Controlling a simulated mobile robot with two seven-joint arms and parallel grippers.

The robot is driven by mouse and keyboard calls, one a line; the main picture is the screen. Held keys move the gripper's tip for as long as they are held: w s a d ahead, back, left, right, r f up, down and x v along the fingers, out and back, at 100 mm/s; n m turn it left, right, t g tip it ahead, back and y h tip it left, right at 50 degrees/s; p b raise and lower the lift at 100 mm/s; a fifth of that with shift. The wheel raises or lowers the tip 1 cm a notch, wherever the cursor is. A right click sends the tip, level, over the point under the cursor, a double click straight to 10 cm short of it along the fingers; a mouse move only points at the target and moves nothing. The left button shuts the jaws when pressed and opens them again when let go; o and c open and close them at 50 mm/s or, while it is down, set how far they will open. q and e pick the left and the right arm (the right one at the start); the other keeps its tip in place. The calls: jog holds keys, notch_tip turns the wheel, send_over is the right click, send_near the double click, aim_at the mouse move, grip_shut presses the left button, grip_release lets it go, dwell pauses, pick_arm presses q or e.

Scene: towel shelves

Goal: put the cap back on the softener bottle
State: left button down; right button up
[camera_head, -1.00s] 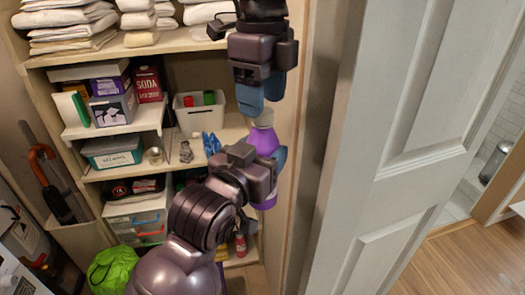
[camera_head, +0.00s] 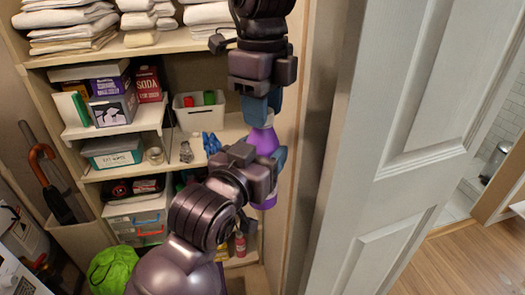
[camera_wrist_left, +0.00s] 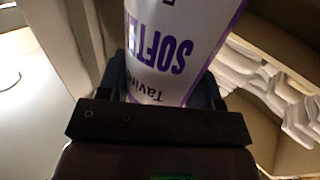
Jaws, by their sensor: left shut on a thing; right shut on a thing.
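The softener bottle (camera_head: 266,141), purple and white, stands out in front of the shelves at the right. My left gripper (camera_head: 270,163) is shut around its body. In the left wrist view the bottle's white label with purple lettering (camera_wrist_left: 178,50) lies between the fingers. My right gripper (camera_head: 262,110) is directly above, fingers pointing down at the bottle's top. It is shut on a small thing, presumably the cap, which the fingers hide. The fingertips are at the bottle's neck; I cannot tell whether cap and neck touch.
A white bin (camera_head: 200,115) with red and green items stands on the shelf to the left. Blue gloves (camera_head: 212,143) and small jars lie on the shelf below. Boxes and folded towels (camera_head: 65,25) fill the left. A white door (camera_head: 400,130) stands close at the right.

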jog(key=o, duration=1.1)
notch_tip(320, 180, up, 12)
jog(key=shift+r, duration=0.1)
